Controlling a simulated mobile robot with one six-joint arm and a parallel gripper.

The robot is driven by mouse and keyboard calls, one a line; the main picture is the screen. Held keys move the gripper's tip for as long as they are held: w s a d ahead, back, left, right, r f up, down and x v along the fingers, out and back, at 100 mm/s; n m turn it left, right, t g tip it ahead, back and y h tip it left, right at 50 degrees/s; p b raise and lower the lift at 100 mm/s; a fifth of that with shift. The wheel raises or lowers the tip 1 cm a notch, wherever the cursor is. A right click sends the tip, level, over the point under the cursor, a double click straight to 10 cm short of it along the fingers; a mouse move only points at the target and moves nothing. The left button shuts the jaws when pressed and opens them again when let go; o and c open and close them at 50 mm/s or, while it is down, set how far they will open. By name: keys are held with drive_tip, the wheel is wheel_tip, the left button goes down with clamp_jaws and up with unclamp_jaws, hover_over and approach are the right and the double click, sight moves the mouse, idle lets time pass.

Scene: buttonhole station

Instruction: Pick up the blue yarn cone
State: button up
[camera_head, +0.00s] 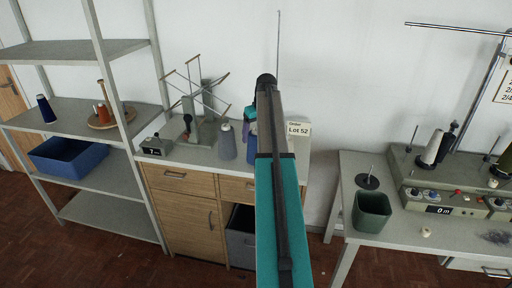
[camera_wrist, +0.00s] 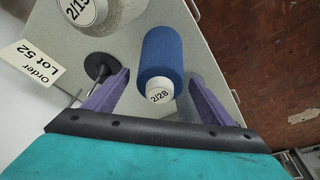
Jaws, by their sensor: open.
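The blue yarn cone (camera_wrist: 162,52) is in the middle of the wrist view, with a white tag marked 2/28 at its near end. My gripper (camera_wrist: 159,76) is open, with one purple finger on each side of the cone's near end. I see a gap on both sides, and nothing is held.
A beige cone (camera_wrist: 98,12), a dark disc stand (camera_wrist: 99,66) and a Lot 52 card (camera_wrist: 30,63) are near on the left. A green bin (camera_head: 371,210) is on the right table.

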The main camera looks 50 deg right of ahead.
drive_tip(key=shift+f, duration=0.15)
idle(0.4)
drive_tip(key=c, duration=1.7)
drive_tip(key=shift+w+r+b, duration=0.1)
drive_tip(key=shift+r+b, duration=0.75)
drive_tip(key=shift+r, duration=0.85)
drive_tip(key=shift+s+a+r+b, duration=0.3)
drive_tip(key=shift+s+a+b, duration=0.5)
drive_tip(key=shift+s, duration=1.7)
drive_tip(key=shift+s+a+r+b, duration=0.4)
drive_tip(key=shift+s+a, duration=0.7)
drive_tip(key=shift+s, duration=1.45)
drive_tip(key=shift+s+a+r+b, duration=0.15)
drive_tip(key=shift+s+a+b, duration=0.7)
drive_tip(key=shift+s, duration=1.65)
drive_tip(key=shift+a, duration=0.1)
